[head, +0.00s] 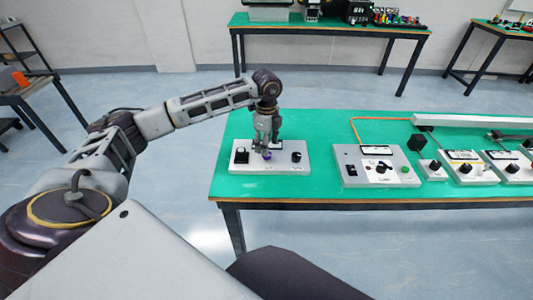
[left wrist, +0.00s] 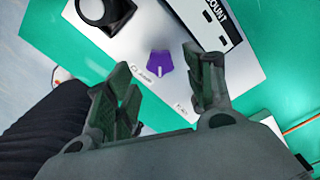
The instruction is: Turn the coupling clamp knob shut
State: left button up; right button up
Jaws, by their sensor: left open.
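A purple knob (head: 267,155) sits on a pale control panel (head: 242,168) near the left end of the green table. In the left wrist view the fingers stand either side of the knob with clear gaps. I see no contact. My right gripper is not in view.
The same panel carries a black part (head: 241,156) on its left and a black knob (head: 296,157) on its right. A second panel (head: 350,168) and smaller knob panels stand farther right. Bare green tabletop (head: 321,150) lies between the panels.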

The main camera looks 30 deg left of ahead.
pick_arm(q)
jog(key=shift+f, duration=2.35)
jog(key=shift+c, duration=0.3)
jog(key=c, duration=0.9)
